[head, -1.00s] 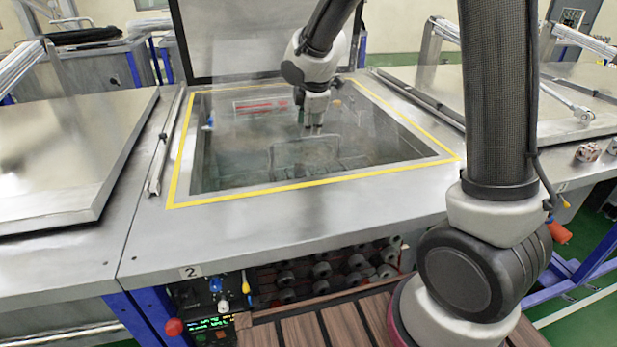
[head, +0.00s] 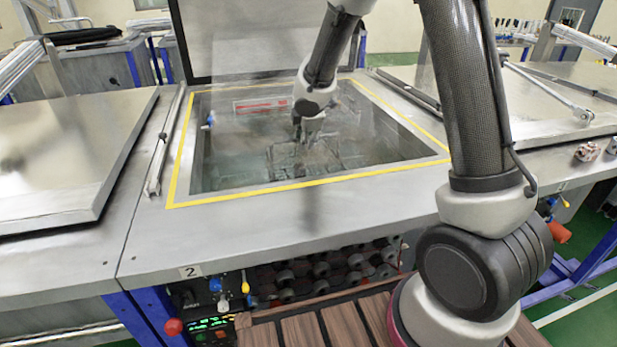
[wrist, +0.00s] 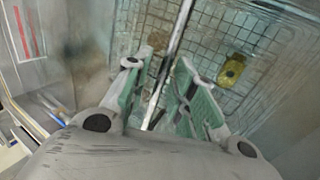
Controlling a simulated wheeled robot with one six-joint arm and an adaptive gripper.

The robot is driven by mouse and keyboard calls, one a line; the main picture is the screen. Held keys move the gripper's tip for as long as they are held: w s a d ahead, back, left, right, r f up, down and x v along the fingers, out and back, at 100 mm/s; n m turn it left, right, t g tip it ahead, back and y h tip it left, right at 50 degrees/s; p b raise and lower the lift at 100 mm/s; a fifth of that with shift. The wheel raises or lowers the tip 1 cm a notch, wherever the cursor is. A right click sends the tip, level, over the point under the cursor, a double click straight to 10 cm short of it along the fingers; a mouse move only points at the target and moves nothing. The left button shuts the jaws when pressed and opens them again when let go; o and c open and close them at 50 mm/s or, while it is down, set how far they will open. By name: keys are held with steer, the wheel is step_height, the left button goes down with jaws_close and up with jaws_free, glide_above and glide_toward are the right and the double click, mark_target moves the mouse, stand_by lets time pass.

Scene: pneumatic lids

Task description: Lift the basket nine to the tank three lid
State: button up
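My gripper (head: 298,136) reaches down into the open, water-filled tank (head: 240,197) marked 2. In the wrist view its two green-padded fingers (wrist: 164,72) are apart, with a thin metal bar (wrist: 178,38) running between them. The bar looks like a basket handle; whether the fingers touch it is unclear. Below is a wire-mesh basket (wrist: 202,42) with a yellow piece (wrist: 231,70) in it. In the head view the basket (head: 335,158) is blurred by water and steam, and no basket number is readable. A closed lid (head: 540,105) lies on the right neighbouring tank; I cannot read its number.
The open tank's lid (head: 255,40) stands upright behind the opening. Another closed lid (head: 70,150) covers the left tank. A metal rail (head: 165,150) runs along the left side. The tank's front edge is clear.

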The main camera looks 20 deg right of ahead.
jaws_close()
steer(key=shift+r, duration=0.1)
steer(key=shift+w, duration=0.1)
steer(key=shift+r, duration=1.5)
